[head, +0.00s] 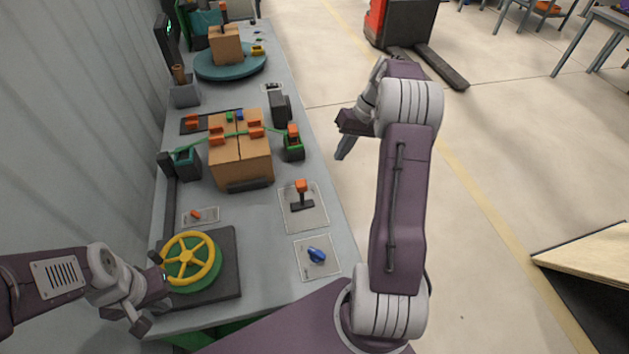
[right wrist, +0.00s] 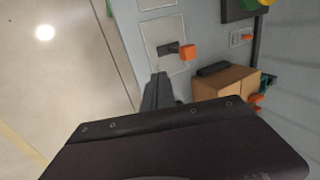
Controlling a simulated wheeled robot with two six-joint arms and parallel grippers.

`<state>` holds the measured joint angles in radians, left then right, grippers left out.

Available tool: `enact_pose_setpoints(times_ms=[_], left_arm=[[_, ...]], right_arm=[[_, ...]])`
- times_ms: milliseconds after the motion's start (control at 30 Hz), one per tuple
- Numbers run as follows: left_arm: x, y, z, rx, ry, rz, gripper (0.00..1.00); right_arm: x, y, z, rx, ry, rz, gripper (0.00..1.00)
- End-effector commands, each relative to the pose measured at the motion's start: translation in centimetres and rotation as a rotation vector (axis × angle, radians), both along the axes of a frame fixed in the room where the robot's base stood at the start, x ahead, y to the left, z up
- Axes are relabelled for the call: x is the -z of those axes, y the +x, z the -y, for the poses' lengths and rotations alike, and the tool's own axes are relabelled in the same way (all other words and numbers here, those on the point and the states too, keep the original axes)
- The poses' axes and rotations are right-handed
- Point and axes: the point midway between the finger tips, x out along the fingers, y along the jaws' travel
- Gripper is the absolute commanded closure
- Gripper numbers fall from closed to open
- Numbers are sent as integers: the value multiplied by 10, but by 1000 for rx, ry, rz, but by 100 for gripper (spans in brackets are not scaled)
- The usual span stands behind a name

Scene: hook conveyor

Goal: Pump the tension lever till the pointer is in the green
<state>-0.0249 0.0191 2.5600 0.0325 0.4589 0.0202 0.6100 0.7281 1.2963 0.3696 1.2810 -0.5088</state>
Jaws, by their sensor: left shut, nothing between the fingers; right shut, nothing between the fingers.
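A lever with an orange knob (head: 301,186) and a black base stands on a light plate at the bench's right edge; it also shows in the right wrist view (right wrist: 187,52). A green and black strap unit with an orange top (head: 293,145) sits beside the strapped cardboard boxes (head: 240,160). I cannot tell which of these is the tension lever, and I make out no pointer or green zone. My right gripper (head: 344,148) is shut and empty, off the bench's right edge, apart from both. My left gripper (head: 158,284) is shut and empty beside the yellow handwheel (head: 190,257).
A blue knob (head: 316,255) sits on a plate near the front of the bench (head: 262,215). A black box-like unit (head: 279,106) stands behind the strap unit. A round teal turntable (head: 230,66) carries another box farther back.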

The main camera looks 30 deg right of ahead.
Motion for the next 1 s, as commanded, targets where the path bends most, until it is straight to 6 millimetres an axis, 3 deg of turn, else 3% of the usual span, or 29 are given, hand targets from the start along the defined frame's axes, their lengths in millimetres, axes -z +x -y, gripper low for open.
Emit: enact_pose_setpoints(times_ms=[200, 333, 733, 1000], left_arm=[[-1, 0, 0, 0, 0, 0, 100], [-3, 0, 0, 0, 0, 0, 100], [-18, 0, 0, 0, 0, 0, 100], [-33, 0, 0, 0, 0, 0, 100]], right_arm=[[0, 0, -1, -2, 0, -1, 100], [12, 1, -7, -2, 2, -3, 100], [90, 8, -38, -3, 1, -5, 100], [90, 17, -72, -3, -1, -1, 100]])
